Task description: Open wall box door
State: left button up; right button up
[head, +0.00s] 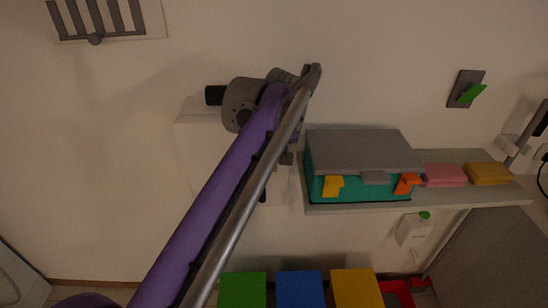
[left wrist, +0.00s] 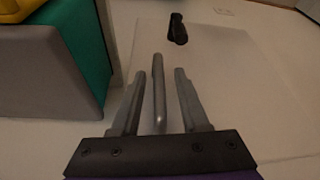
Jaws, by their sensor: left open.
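The wall box (head: 200,150) is a pale box on the wall, left of the shelf in the head view and largely hidden by my purple left arm. In the left wrist view its pale front (left wrist: 225,75) fills the middle, with a black knob-like part (left wrist: 177,28) on it. My left gripper (left wrist: 158,72) is open in front of it. A slim grey bar (left wrist: 158,95), which looks like a handle, stands between the two fingers with a gap on each side. The door looks closed, though the arm hides much of it.
A teal box with a grey lid (head: 365,148) stands on the shelf (head: 450,198) close right of my left gripper; it also shows at left in the wrist view (left wrist: 50,75). Pink (head: 445,175) and yellow (head: 488,173) blocks lie farther right. Green, blue and yellow boxes (head: 300,290) are below.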

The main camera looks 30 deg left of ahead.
pick_arm(q)
jog(key=shift+f, duration=0.1)
grip_shut()
dwell(1.4)
